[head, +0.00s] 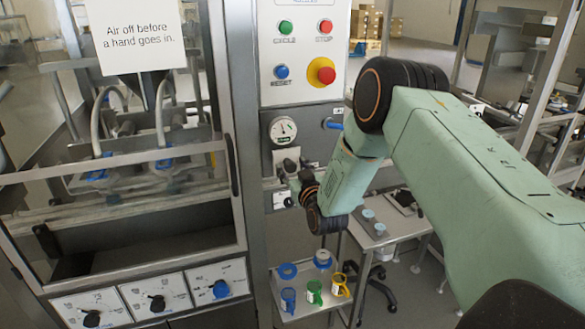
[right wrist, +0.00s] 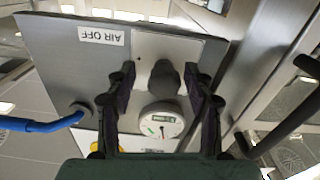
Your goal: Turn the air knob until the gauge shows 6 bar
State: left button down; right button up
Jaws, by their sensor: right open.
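The round white gauge (head: 283,130) is on the grey panel below the button box. It also shows in the right wrist view (right wrist: 162,122), upside down; its reading is too small to tell. My right gripper (head: 291,174) is at the panel just below the gauge and largely hides the knob in the head view. In the right wrist view its open fingers (right wrist: 161,82) stand on either side of the knob, with gaps visible. I cannot tell how deep they reach. My left gripper is not in view.
A blue handle (head: 332,124) sticks out right of the gauge; it shows in the wrist view (right wrist: 40,126) too. The button box (head: 302,50) is above. A vertical door handle (head: 232,165) is to the left. A small table (head: 388,240) stands beyond my arm.

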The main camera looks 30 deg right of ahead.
jog(key=shift+a+r, duration=0.1)
jog(key=shift+a, duration=0.25)
jog(key=shift+c, duration=0.7)
jog(key=shift+d, duration=0.25)
jog(key=c, duration=0.6)
jog(key=shift+a, duration=0.15)
grip_shut()
